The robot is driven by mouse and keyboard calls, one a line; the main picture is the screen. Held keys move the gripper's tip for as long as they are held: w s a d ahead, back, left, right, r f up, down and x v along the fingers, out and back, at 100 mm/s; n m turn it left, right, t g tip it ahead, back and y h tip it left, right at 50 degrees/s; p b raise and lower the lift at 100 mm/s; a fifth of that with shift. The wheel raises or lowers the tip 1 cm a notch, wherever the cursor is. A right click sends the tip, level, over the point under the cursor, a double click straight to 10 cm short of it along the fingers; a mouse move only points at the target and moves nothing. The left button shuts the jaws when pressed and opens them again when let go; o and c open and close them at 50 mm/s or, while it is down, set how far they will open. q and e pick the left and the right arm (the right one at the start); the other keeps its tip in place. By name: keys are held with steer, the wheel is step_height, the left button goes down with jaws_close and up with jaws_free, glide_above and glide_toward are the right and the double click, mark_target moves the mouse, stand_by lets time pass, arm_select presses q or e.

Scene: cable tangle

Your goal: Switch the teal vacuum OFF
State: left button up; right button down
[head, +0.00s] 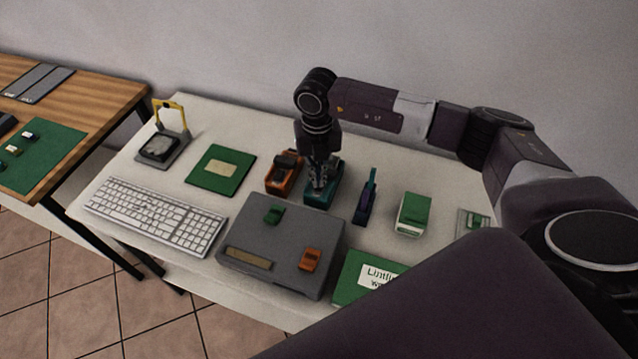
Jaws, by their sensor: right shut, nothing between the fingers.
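The teal vacuum (318,200) appears to be the low teal block near the middle of the white table. My right gripper (319,186) points straight down over it, shut and empty, with its fingertips at or just above its top. I cannot tell whether they touch it. The gripper hides much of its top, and its switch cannot be made out. My left gripper is not in view.
A grey box (279,252) lies in front.

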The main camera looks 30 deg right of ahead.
steer(key=shift+f+b, duration=1)
steer(key=shift+f, duration=0.25)
stand_by(0.6)
steer(key=shift+s+r, duration=0.1)
steer(key=shift+r, duration=0.05)
steer(key=shift+r+p, duration=0.8)
steer(key=shift+r, duration=0.1)
steer(key=shift+r+p, duration=1.5)
steer(key=shift+r, duration=1)
